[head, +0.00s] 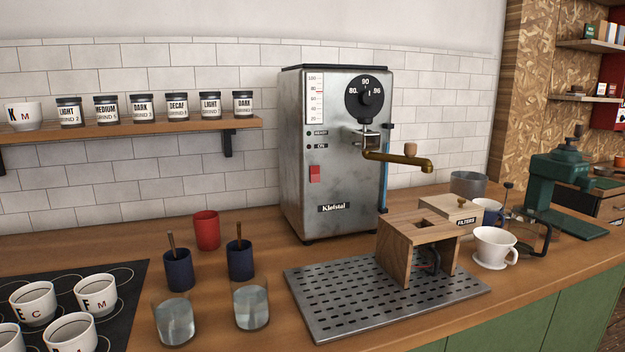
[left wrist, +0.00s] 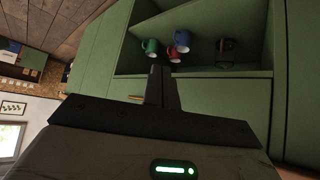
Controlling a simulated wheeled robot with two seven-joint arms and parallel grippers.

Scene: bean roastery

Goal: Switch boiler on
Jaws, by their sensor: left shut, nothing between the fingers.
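The boiler (head: 334,195) is a brushed-metal box standing on the wooden counter in the middle of the head view. It has a red rocker switch (head: 314,174) on its lower left front, a black dial (head: 365,97) marked 80, 90 and 96, and a brass spout (head: 398,158). Two small indicator dots beside labels, one reading ON, look dark. My left gripper (left wrist: 163,72) shows only in the left wrist view, shut and empty, in front of green cabinets and apart from the boiler. My right gripper is in neither view.
A metal drip tray (head: 325,317) with a wooden stand (head: 393,252) sits before the boiler. Blue cups (head: 178,277), a red cup (head: 206,230) and water glasses (head: 251,310) stand left of it. A jar shelf (head: 130,130) is above. Mugs (left wrist: 180,40) sit in an open cabinet.

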